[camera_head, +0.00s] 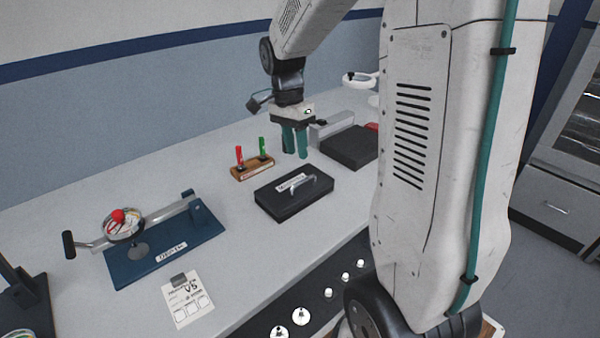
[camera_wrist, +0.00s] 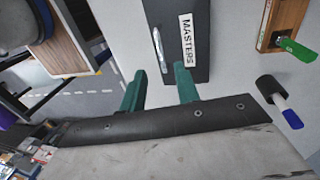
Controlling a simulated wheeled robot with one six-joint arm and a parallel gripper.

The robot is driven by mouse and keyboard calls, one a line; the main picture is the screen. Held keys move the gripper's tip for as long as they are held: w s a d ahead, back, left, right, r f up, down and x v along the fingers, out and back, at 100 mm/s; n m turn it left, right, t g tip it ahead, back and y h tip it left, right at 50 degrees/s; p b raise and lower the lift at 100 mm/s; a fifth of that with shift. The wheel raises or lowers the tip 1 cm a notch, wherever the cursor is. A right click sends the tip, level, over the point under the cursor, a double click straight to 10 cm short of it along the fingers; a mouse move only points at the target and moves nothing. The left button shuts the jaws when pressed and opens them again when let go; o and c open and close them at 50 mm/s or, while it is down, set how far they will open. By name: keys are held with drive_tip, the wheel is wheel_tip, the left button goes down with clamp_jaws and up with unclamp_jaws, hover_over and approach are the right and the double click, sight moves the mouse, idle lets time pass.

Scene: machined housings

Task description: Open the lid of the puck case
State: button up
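A flat black case (camera_head: 279,204) with a white label and a silver bar handle (camera_head: 303,183) lies shut on the bench. In the wrist view the black case (camera_wrist: 172,22) shows its label, which reads MASTERS, and its handle (camera_wrist: 157,48). No label reading puck is legible. My gripper (camera_head: 296,154) points down behind the case, with its two teal fingers apart and nothing between them. In the wrist view my gripper (camera_wrist: 159,70) has its fingertips near the case's end; whether they touch it is unclear.
A wooden block (camera_head: 252,170) with red and green pegs stands left of the case. A second dark box (camera_head: 352,147) is behind right, beside a grey block (camera_head: 331,128). A blue fixture (camera_head: 160,258) and a paper sheet (camera_head: 188,298) lie left. Bench is clear between.

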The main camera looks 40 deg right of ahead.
hover_over(300, 191)
wheel_tip(300, 191, down, 8)
drive_tip(key=shift+r, duration=0.25)
clamp_jaws()
